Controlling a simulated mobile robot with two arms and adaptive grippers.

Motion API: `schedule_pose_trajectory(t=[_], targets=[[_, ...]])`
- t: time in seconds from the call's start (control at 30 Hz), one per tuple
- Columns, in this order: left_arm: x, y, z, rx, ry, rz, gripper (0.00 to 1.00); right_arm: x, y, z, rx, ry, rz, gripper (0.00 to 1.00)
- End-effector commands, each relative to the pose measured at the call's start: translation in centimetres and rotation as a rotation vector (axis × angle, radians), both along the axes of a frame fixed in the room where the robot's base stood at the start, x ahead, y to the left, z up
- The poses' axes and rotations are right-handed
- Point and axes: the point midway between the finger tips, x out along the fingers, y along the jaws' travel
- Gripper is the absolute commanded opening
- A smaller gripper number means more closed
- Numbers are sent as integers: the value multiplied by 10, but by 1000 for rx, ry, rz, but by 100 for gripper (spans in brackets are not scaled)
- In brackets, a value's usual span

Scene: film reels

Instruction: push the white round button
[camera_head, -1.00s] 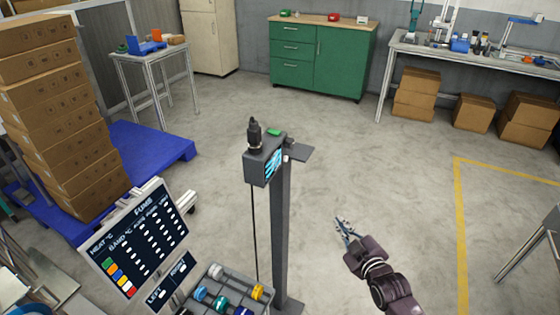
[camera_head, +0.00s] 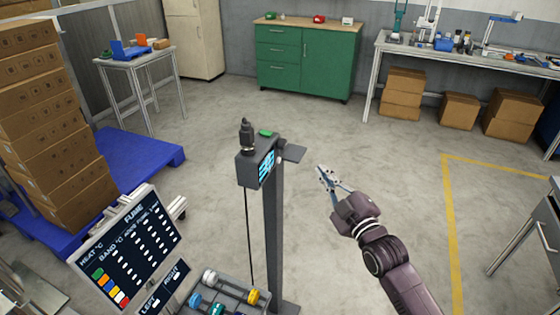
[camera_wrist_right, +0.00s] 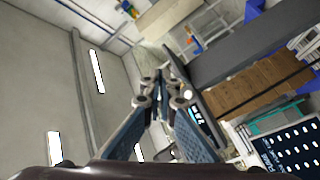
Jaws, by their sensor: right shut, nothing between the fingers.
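The white round button (camera_head: 279,160) is a small pale dot on the right side of a dark box (camera_head: 252,168) on a grey post. It also shows in the right wrist view as a white disc (camera_wrist_right: 188,94), just right of my fingertips. My right gripper (camera_head: 324,172) is shut and empty, to the right of the box and apart from the button in the head view. In the right wrist view its two fingers (camera_wrist_right: 158,82) meet near the middle. My left gripper is not in view.
A black knob (camera_head: 246,134) and a green piece (camera_head: 266,133) sit on the box. A tilted display panel (camera_head: 130,245) and a tray of coloured reels (camera_head: 238,291) are at lower left.

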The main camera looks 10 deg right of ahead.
Motion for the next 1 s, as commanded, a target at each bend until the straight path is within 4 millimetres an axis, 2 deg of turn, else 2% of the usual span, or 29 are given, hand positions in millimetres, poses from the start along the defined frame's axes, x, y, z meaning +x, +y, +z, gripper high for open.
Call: schedule_pose_trajectory(t=[0.6,0.8,1.0], targets=[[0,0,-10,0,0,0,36,41,61,0,3,1,0,0],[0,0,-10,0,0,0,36,48,71,0,2,0,2,0],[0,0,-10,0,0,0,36,49,72,0,0,1,1,0]])
